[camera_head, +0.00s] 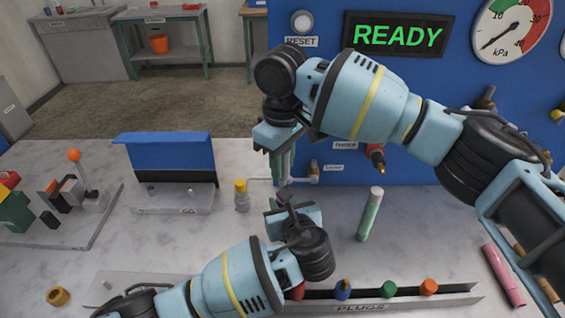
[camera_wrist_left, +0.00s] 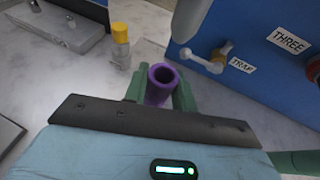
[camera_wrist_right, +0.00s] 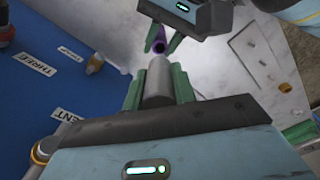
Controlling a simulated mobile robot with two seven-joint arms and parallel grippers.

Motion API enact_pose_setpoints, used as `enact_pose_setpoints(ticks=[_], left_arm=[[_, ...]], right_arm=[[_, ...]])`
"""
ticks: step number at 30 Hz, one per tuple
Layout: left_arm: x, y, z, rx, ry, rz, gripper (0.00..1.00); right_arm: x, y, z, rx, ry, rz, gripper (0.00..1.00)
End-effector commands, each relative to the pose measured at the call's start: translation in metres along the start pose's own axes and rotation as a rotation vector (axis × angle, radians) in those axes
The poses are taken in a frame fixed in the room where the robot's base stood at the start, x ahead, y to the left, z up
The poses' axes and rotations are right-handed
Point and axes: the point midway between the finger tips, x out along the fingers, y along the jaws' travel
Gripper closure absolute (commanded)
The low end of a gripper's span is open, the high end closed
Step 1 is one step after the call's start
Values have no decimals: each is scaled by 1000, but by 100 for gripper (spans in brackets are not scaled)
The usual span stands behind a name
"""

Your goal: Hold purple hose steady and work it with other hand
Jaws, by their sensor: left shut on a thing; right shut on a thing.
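The purple hose (camera_wrist_left: 161,84) stands open end up between the green fingers of my left gripper (camera_wrist_left: 159,92), which is shut on it. The hose also shows in the right wrist view (camera_wrist_right: 158,46), just beyond my right fingertips. My right gripper (camera_wrist_right: 156,88) is shut on a smooth grey cylinder (camera_wrist_right: 158,80), whose far end points toward the hose. A gap shows between cylinder and hose. In the head view, my right gripper (camera_head: 281,165) points down above my left gripper (camera_head: 281,203). The hose is mostly hidden there by my grippers.
The blue panel (camera_head: 420,80) with fittings and a READY display (camera_head: 398,38) rises close behind. A yellow-capped bottle (camera_head: 242,196) and a green tube (camera_head: 370,214) stand nearby. A plug rack (camera_head: 450,298) with several coloured plugs lies in front.

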Motion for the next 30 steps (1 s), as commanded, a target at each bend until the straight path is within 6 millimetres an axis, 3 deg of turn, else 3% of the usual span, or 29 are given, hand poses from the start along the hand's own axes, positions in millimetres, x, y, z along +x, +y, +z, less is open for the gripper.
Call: enact_pose_setpoints(ticks=[12,20,21,26,30], left_arm=[[0,0,0,1,1,1,97],[0,0,0,1,1,1,97],[0,0,0,1,1,1,71],[0,0,0,1,1,1,50],[0,0,0,0,0,1,48]], right_arm=[[-22,0,0,0,1,0,98],[-24,0,0,0,0,1,98],[-24,0,0,0,0,1,98],[-24,0,0,0,0,0,98],[-24,0,0,0,0,0,98]])
